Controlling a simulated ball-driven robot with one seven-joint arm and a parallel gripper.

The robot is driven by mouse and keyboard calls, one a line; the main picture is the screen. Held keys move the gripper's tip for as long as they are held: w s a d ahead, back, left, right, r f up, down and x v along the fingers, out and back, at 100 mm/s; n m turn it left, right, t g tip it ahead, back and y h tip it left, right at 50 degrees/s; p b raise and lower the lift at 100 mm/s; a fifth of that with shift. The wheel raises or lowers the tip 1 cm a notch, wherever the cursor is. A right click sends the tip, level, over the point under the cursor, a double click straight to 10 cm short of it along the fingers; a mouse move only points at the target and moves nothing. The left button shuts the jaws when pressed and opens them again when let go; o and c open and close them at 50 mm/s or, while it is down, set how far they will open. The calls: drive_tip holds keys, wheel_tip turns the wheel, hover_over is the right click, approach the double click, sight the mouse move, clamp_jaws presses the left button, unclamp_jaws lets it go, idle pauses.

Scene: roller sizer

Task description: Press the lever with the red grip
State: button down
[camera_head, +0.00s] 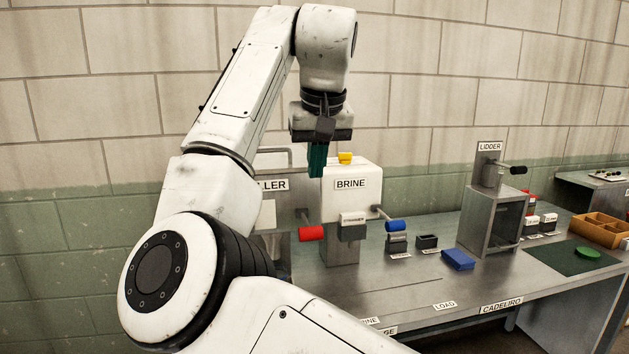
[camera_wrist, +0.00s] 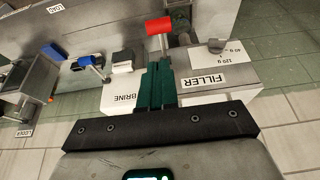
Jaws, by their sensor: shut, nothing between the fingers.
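The lever with the red grip (camera_head: 311,233) sticks out at the front left of the white machine labelled BRINE (camera_head: 351,196). The red grip also shows in the wrist view (camera_wrist: 159,26), at the top, beyond my fingertips. My gripper (camera_head: 317,160) points down above the machine, with its green fingers shut and empty. In the wrist view my gripper (camera_wrist: 160,65) lies between the BRINE and FILLER (camera_wrist: 212,82) labels, apart from the red grip. My arm hides part of the FILLER unit in the head view.
A lever with a blue grip (camera_head: 396,225) is right of the BRINE machine. A yellow knob (camera_head: 345,158) sits on top. Further right are a blue block (camera_head: 458,260), the LIDDER press (camera_head: 491,215) and a wooden tray (camera_head: 597,230). The front bench (camera_head: 400,292) is mostly clear.

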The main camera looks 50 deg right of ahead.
sight(310, 227)
drive_tip(key=x, duration=0.6)
drive_tip(key=p+x, duration=0.1)
drive_tip(key=x, duration=0.5)
drive_tip(key=shift+s+a+f, duration=0.15)
drive_tip(key=shift+f, duration=0.2)
drive_tip(key=shift+f, duration=0.1)
